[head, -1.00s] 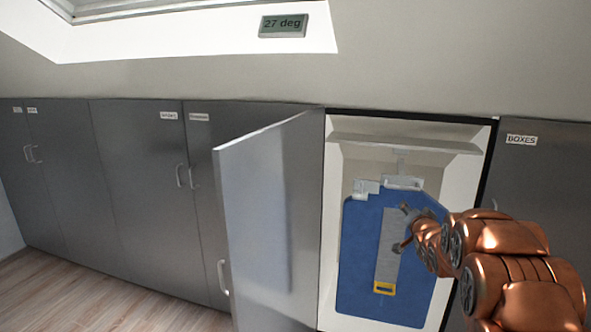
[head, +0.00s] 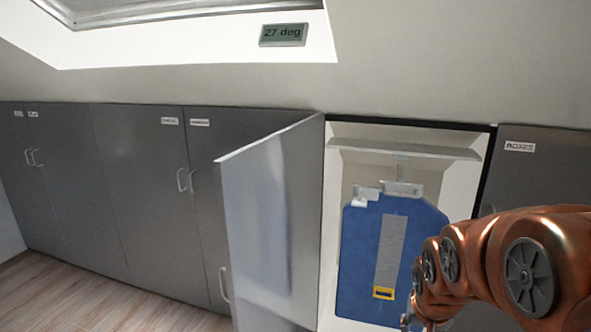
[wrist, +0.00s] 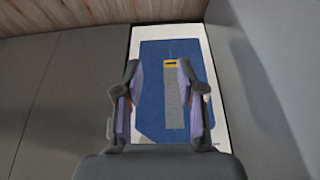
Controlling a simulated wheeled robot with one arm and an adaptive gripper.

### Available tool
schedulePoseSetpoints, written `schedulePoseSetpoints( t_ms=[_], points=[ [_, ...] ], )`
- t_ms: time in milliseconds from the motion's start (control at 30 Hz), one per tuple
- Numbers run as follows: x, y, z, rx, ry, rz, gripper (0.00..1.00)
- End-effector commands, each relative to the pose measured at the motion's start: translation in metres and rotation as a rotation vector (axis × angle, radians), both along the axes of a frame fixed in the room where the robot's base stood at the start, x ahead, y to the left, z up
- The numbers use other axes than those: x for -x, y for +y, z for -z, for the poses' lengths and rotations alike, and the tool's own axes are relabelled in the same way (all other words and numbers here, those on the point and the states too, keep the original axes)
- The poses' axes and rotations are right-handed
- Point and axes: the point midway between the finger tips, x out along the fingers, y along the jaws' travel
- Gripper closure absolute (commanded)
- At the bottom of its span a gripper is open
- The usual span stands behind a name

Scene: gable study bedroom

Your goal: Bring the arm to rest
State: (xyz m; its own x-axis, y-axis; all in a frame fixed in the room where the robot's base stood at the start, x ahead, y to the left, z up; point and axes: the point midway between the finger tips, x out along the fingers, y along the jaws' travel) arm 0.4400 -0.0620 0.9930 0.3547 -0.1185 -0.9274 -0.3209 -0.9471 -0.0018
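My copper-coloured arm (head: 470,262) reaches in from the right of the head view, bent downward. My gripper (wrist: 158,72) shows in the wrist view with its two fingers well apart and nothing between them. In the head view only a small part of the gripper (head: 408,320) shows at the bottom edge, in front of the open cupboard. A blue panel (head: 362,250) with a grey strip (head: 391,245) and a yellow-framed label (head: 383,293) hangs inside that cupboard. It also shows beyond the fingers in the wrist view (wrist: 150,75). The gripper appears apart from it.
The cupboard's grey door (head: 270,210) stands open to the left of the blue panel. A shut cupboard door labelled BOXES (head: 545,175) is on the right. More shut grey doors (head: 130,190) run left. The wooden floor (head: 90,295) at lower left is clear.

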Motion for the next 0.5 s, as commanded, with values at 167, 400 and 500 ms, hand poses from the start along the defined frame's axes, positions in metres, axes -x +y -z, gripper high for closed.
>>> schedulePoseSetpoints(
  t_ms=[167,400,500],
  points=[
    [0.092,0.026,0.000,-0.020,0.198,-0.103,0.61],
    [0.202,0.053,-0.001,-0.062,0.432,-0.249,0.61],
    [0.230,0.058,-0.001,-0.076,0.494,-0.290,0.61]
  ],
)
